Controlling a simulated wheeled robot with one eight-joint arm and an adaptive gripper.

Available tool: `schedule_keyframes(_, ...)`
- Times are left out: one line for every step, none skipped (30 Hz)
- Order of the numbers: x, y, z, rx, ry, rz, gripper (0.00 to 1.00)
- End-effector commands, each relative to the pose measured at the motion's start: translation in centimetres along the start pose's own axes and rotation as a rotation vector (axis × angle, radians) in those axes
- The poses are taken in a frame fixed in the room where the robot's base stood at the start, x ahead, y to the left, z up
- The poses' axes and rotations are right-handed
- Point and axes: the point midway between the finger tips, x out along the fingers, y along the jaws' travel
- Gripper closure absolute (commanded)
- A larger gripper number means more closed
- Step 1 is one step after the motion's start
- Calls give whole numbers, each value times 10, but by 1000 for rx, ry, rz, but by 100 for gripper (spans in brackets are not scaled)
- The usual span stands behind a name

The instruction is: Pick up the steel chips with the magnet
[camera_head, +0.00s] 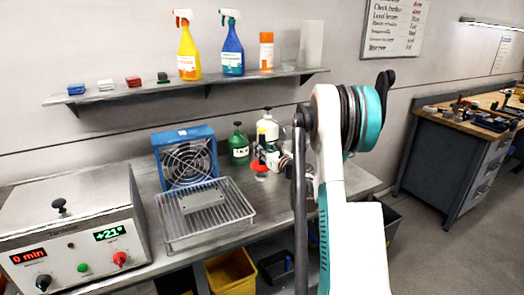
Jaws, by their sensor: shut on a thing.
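My gripper (272,157) is small in the picture, above the bench to the right of the wire basket. It is shut on a small red thing (260,167) with a pale underside. This may be the magnet, but it is too small to tell. My arm's large white links hide the bench to the right of it. I cannot make out any steel chips in this view.
A wire basket (178,240) holding a grey plate stands on the bench, left of my gripper. Behind it are a blue fan (186,157) and a green bottle (239,146). A control box (75,228) fills the left. A yellow bin (231,274) stands below. A shelf (200,84) hangs above.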

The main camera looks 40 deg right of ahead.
Motion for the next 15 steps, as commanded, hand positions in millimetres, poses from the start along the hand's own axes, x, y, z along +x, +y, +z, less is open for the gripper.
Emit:
schedule_keyframes(0, 0, 6, 0, 0, 0, 100)
schedule_keyframes(0, 0, 8, 0, 0, 0, 100)
schedule_keyframes(0, 0, 11, 0, 0, 0, 100)
schedule_keyframes(0, 0, 13, 0, 0, 0, 100)
schedule_keyframes(0, 0, 15, 0, 0, 0, 100)
schedule_keyframes(0, 0, 18, 0, 0, 0, 100)
schedule_keyframes(0, 0, 20, 0, 0, 0, 100)
schedule_keyframes(0, 0, 22, 0, 0, 0, 100)
schedule_keyframes(0, 0, 25, 0, 0, 0, 100)
schedule_keyframes(0, 0, 27, 0, 0, 0, 100)
schedule_keyframes(0, 0, 30, 1, 0, 0, 100)
schedule_keyframes(0, 0, 32, 1, 0, 0, 100)
schedule_keyframes(0, 0, 34, 0, 0, 0, 100)
schedule_keyframes(0, 0, 36, 0, 0, 0, 100)
schedule_keyframes(0, 0, 39, 0, 0, 0, 100)
